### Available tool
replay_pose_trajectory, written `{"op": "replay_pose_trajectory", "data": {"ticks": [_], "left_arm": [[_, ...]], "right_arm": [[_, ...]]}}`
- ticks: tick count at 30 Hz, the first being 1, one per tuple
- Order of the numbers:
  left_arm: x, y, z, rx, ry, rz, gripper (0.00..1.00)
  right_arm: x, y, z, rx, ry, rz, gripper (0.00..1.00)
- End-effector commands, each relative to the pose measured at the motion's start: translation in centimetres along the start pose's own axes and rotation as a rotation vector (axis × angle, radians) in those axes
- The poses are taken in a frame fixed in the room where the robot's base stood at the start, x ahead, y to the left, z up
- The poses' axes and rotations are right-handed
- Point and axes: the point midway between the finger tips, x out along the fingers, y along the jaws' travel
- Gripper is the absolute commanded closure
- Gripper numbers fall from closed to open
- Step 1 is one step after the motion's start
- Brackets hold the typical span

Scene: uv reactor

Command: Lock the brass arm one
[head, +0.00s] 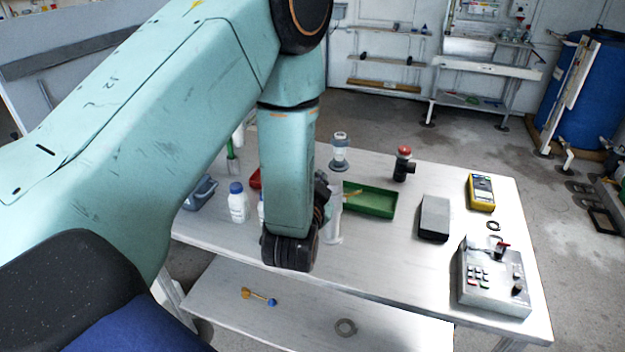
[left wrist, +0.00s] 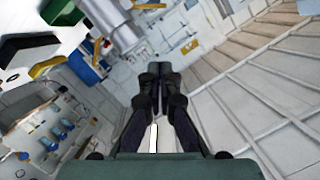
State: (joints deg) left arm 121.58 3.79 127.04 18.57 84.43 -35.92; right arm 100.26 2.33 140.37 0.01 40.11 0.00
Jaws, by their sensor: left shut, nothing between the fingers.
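My left gripper (head: 322,192) is mostly hidden behind my teal arm in the head view, in front of a slim upright grey stand with a clear top (head: 339,150). In the left wrist view its dark fingers (left wrist: 155,72) are together and empty. I cannot clearly pick out the brass arm in either view. A thin tan piece (head: 352,194) shows beside the stand, over the green tray (head: 378,202), but I cannot tell what it is. My right gripper is not in view.
A white bottle (head: 238,204), a red-topped black valve (head: 403,164), a grey block (head: 434,217), a yellow meter (head: 481,192) and a control box (head: 492,278) stand on the table.

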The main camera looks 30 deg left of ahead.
Motion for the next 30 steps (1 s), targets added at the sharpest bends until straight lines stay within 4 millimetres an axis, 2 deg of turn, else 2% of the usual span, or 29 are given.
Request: {"op": "replay_pose_trajectory", "data": {"ticks": [8, 10, 16, 30], "left_arm": [[4.8, -0.1, 0.0, -0.001, -0.001, -0.002, 1.0], [4.9, 0.0, 1.5, 0.0, -0.007, 0.001, 1.0], [5.3, 0.0, 3.4, 0.0, -0.002, 0.001, 1.0], [5.5, 0.0, 3.9, -0.001, 0.0, 0.0, 1.0]], "right_arm": [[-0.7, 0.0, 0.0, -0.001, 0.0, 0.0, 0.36], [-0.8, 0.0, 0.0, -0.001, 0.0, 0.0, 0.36], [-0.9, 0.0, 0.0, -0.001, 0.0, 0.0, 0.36], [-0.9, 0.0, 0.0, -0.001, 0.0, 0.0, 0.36]]}}
